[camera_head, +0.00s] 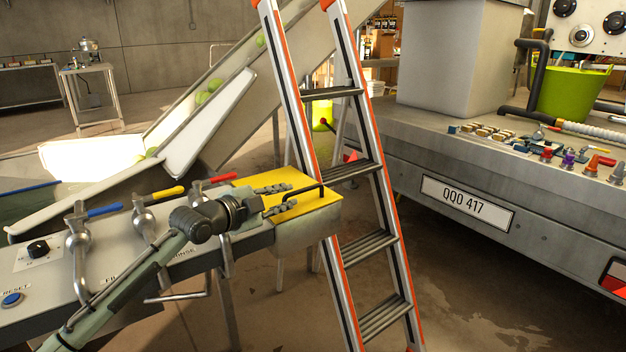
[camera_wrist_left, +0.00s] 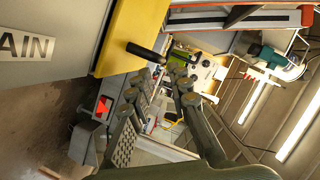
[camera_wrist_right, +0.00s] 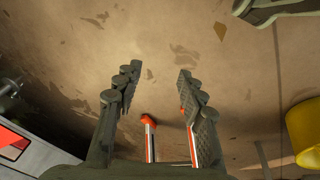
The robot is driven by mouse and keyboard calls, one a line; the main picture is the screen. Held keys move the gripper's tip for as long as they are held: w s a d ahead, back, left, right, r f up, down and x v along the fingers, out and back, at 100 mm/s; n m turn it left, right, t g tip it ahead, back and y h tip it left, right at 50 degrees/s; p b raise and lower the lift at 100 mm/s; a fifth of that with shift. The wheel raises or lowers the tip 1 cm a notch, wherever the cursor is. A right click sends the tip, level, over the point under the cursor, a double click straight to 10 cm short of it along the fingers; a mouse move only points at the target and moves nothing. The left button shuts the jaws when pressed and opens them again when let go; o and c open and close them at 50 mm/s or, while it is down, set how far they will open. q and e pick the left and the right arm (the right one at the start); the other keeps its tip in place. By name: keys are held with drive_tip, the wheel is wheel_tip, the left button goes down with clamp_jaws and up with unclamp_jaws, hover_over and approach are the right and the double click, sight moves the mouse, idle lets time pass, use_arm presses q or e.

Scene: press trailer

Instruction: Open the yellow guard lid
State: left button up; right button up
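The yellow guard lid (camera_head: 306,204) lies flat and closed on the right end of the grey control panel. A black bar handle (camera_head: 318,188) stands on its top. The lid (camera_wrist_left: 135,30) and handle (camera_wrist_left: 143,51) also show in the left wrist view. My left gripper (camera_head: 282,199) is open over the lid, its fingertips close to the handle. In the left wrist view my left gripper (camera_wrist_left: 163,72) has spread fingers just short of the handle; I cannot tell whether they touch it. My right gripper (camera_wrist_right: 158,74) is open and empty above the floor, outside the head view.
A ladder (camera_head: 368,200) with orange edges stands just right of the lid. Valves with blue, yellow and red levers (camera_head: 168,193) line the panel left of it. A trailer (camera_head: 560,220) with a number plate is at right. A conveyor (camera_head: 215,110) rises behind.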

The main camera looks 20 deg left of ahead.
sight(300, 192)
use_arm(q)
drive_tip(key=shift+w+d, duration=0.15)
drive_tip(key=shift+w, duration=0.3)
drive_tip(key=x, duration=0.7)
use_arm(e)
drive_tip(key=shift+s+d+f, duration=0.15)
drive_tip(key=shift+s+f, duration=0.3)
drive_tip(key=shift+f, duration=0.4)
use_arm(q)
drive_tip(key=shift+c, duration=0.3)
clamp_jaws()
